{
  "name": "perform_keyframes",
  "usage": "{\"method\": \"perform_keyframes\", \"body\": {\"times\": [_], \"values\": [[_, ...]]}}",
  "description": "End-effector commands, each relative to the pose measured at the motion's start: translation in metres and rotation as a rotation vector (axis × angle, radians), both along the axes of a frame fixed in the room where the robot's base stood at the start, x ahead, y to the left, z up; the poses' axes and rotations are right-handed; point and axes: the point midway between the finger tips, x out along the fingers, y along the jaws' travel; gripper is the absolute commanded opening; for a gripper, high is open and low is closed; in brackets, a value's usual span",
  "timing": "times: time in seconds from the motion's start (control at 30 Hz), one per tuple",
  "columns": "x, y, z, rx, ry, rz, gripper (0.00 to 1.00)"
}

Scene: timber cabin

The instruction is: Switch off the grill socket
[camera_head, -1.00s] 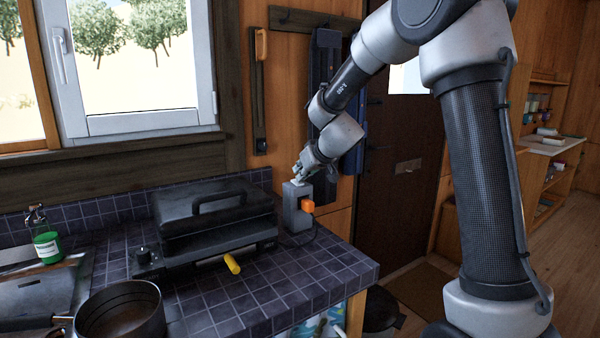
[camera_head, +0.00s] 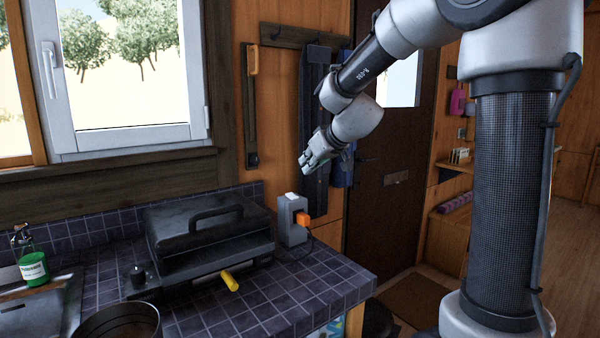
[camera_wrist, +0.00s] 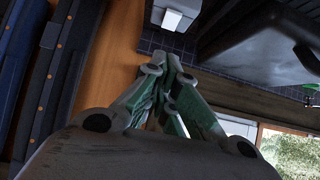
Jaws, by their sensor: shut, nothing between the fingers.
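The grill socket (camera_head: 292,221) is a grey box standing on the tiled counter, with a white switch (camera_head: 291,196) on top and an orange plug (camera_head: 302,219) in its side. The black grill (camera_head: 210,240) stands left of it with its lid down. My gripper (camera_head: 305,168) is shut and empty, above and slightly right of the socket, clear of it. In the wrist view my gripper (camera_wrist: 170,60) points toward the socket (camera_wrist: 180,8), whose white switch (camera_wrist: 172,20) shows near the top edge. I cannot tell the switch's position.
A pot (camera_head: 118,325) stands at the front left, and a green bottle (camera_head: 33,265) is by the sink. A yellow handle (camera_head: 230,281) juts from the grill's front. Dark clothes (camera_head: 315,130) hang on the wall behind my gripper. The front right counter (camera_head: 335,275) is clear.

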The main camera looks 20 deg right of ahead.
Motion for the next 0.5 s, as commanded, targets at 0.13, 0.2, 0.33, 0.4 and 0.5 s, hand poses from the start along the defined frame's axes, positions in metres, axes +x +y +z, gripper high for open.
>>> {"method": "perform_keyframes", "body": {"times": [0.13, 0.2, 0.33, 0.4, 0.5], "values": [[-0.014, -0.005, 0.012, -0.001, -0.002, 0.0, 0.0], [-0.018, -0.006, 0.015, 0.0, -0.001, 0.001, 0.0], [-0.021, -0.007, 0.017, -0.001, 0.0, 0.001, 0.0], [-0.021, -0.007, 0.017, -0.001, 0.0, 0.001, 0.0], [-0.021, -0.007, 0.017, -0.001, 0.0, 0.001, 0.0]]}}
